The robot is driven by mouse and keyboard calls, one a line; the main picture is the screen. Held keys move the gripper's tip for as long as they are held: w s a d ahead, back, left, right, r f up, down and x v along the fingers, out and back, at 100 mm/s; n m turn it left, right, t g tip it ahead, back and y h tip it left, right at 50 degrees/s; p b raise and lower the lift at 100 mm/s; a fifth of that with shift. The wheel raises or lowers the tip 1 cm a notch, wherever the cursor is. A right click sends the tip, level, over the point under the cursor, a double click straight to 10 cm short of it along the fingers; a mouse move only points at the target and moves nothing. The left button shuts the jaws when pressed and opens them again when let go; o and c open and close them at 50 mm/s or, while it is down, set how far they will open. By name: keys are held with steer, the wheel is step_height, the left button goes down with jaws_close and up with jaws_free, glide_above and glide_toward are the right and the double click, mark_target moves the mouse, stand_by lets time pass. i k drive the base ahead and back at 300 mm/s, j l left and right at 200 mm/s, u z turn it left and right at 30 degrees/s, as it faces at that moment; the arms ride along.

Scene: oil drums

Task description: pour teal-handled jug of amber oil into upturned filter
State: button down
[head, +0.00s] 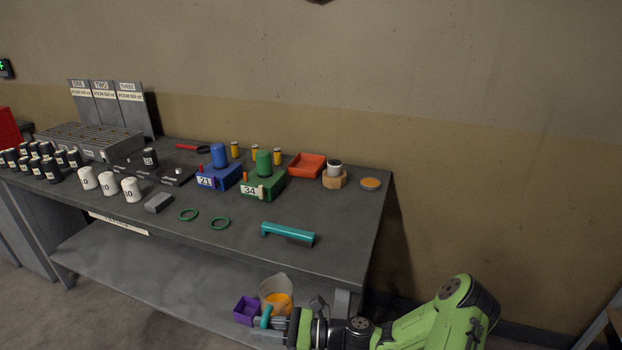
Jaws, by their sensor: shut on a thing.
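The clear jug (275,287) with amber oil in it shows low in the head view, in front of the workbench's front edge. Its teal handle (266,314) is towards me. My gripper (268,324) is shut on this handle, and my arm reaches in from the right. The jug looks roughly upright, and its oil stays inside. A small dark-topped, pale-rimmed cylinder (334,167), which looks like the upturned filter, stands in a wooden block (334,181) at the bench's right end, above and to the right of the jug. Its inside is too small to make out.
An orange-filled round dish (371,184) and an orange tray (307,165) flank the block. A teal bar (288,235) lies near the workbench's (345,240) front edge. Blue (218,177) and green (263,185) units stand left. A purple box (246,311) is beside the jug.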

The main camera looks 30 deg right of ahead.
mark_target(334, 166)
steer(key=l+u, duration=0.3)
steer(key=l, duration=0.15)
steer(key=k+l+u, duration=0.15)
steer(key=l+u, duration=0.2)
steer(key=k+l+u, duration=0.15)
steer(key=l+u, duration=0.15)
steer(key=l, duration=0.15)
steer(key=k+l+u, duration=0.4)
steer(key=l+u, duration=0.2)
steer(key=k+l+u, duration=0.1)
steer(key=l+u, duration=0.25)
steer(key=l, duration=0.2)
steer(key=k+l+u, duration=0.4)
steer(key=l+u, duration=0.25)
